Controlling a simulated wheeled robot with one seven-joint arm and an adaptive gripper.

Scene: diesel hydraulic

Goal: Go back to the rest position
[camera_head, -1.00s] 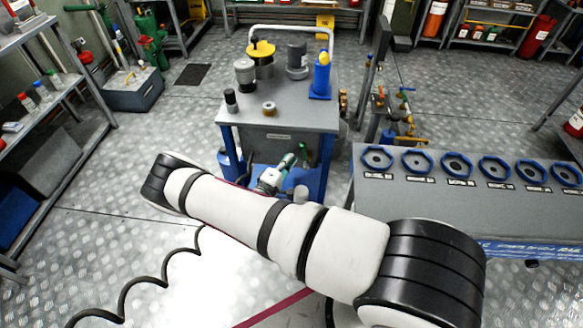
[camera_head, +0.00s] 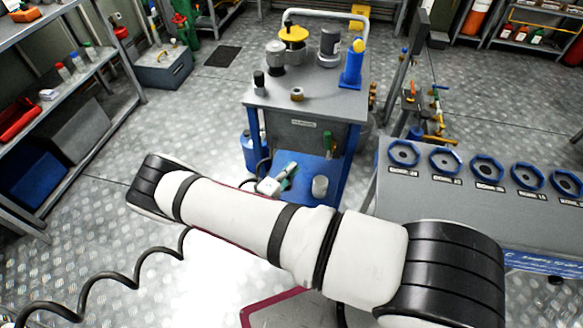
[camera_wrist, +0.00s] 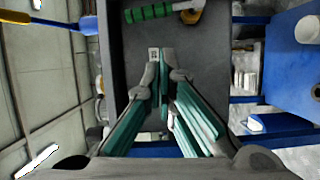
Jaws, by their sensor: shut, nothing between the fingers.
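My gripper (camera_wrist: 164,72) shows in the wrist view with its two teal-padded fingers drawn together and nothing between them. Beyond the fingertips is a dark grey panel (camera_wrist: 212,70) with a small pale label. In the head view my white and black arm crosses the lower middle. A small white and teal shape beyond it, in front of the cart, looks like my gripper (camera_head: 286,175), partly hidden. How far it is from the cart's lower shelf I cannot tell.
A grey-topped blue cart (camera_head: 310,93) carries several fittings; a grey cylinder (camera_head: 320,187) is on its lower shelf. A bench (camera_head: 455,210) with blue handwheels is at the right. Shelving (camera_head: 98,62) is at the left. Metal floor is open between cart and shelving.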

